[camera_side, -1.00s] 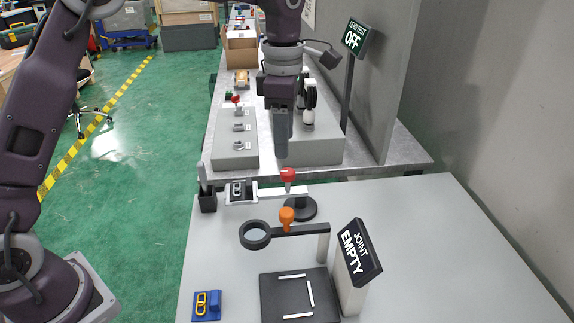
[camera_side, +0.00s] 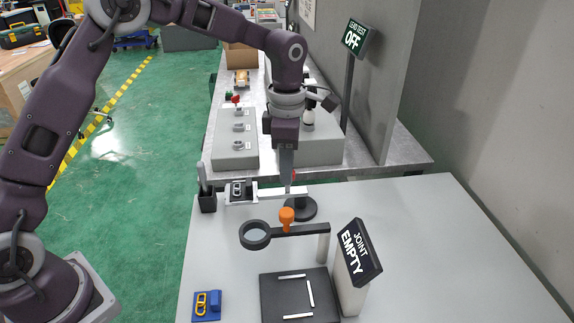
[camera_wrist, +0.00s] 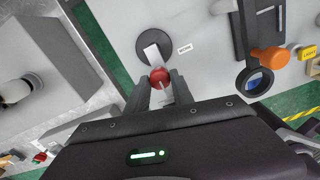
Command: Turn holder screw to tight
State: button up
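The red screw knob (camera_wrist: 159,78) sits on the white bar of the holder, above a round black base (camera_side: 302,210). In the wrist view it shows between the two fingertips of my gripper (camera_wrist: 160,86), with a finger on each side. The fingers are apart, and I cannot tell whether they touch the knob. In the side view my gripper (camera_side: 287,178) points straight down at the knob, and a finger hides most of it. The holder's left end (camera_side: 240,193) carries a small dark part with pale loops.
An orange knob (camera_side: 286,215) tops a dark arm with a ring (camera_side: 255,235), close in front. A "JOINT EMPTY" sign (camera_side: 356,255), a black pad (camera_side: 268,300), a blue block with a yellow link (camera_side: 207,304) and a black cup (camera_side: 207,202) stand around. The table's right is clear.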

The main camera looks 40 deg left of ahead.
jog(key=shift+m, duration=0.4)
grip_shut()
